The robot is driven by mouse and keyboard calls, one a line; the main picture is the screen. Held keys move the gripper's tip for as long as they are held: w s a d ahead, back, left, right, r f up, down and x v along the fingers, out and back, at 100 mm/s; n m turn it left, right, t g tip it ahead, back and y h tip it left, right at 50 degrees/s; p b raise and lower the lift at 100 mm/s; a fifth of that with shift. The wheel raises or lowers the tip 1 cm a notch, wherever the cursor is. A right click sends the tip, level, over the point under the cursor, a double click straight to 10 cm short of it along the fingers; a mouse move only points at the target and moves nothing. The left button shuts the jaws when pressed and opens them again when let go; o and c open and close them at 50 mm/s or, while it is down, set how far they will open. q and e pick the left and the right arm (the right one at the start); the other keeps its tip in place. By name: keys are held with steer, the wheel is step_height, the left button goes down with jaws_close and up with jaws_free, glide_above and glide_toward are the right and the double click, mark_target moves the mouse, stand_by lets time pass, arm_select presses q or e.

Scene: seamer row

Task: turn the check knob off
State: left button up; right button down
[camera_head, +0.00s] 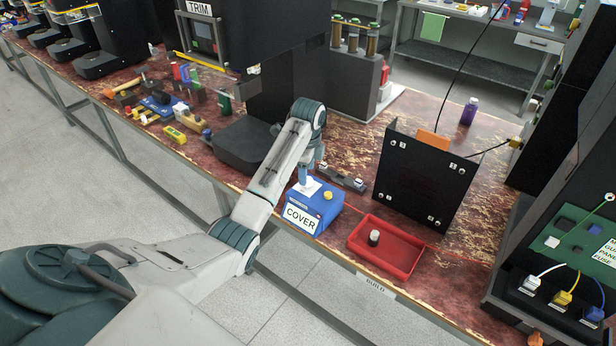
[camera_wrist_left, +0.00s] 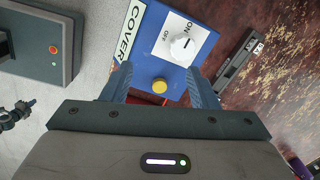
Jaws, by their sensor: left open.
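A blue box labelled COVER (camera_head: 314,208) stands at the bench's front edge. In the left wrist view, the box (camera_wrist_left: 150,52) carries a white plate with a round white knob (camera_wrist_left: 182,46), lettered ON and OFF. A dark mark on the knob seems to point towards ON. A yellow button (camera_wrist_left: 160,86) sits nearer my fingers and also shows in the head view (camera_head: 328,195). My left gripper (camera_head: 304,179) is open and empty just above the box. Its fingertips (camera_wrist_left: 160,78) are apart, short of the knob, which the gripper hides in the head view. My right gripper is not in view.
A black upright panel (camera_head: 424,180) stands behind the tray. A dark bar-like part (camera_head: 342,177) lies behind the box. The black TRIM machine (camera_head: 240,35) stands back left.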

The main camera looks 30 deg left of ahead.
mark_target(308, 180)
arm_select(q)
steer(key=w+a+r+m, duration=0.2)
steer(key=w+r, duration=0.1)
steer(key=r, duration=0.1)
step_height(308, 180, down, 10)
steer(key=shift+w+d+f+p, duration=0.1)
steer(key=shift+p, duration=1.05)
steer(key=c, duration=1)
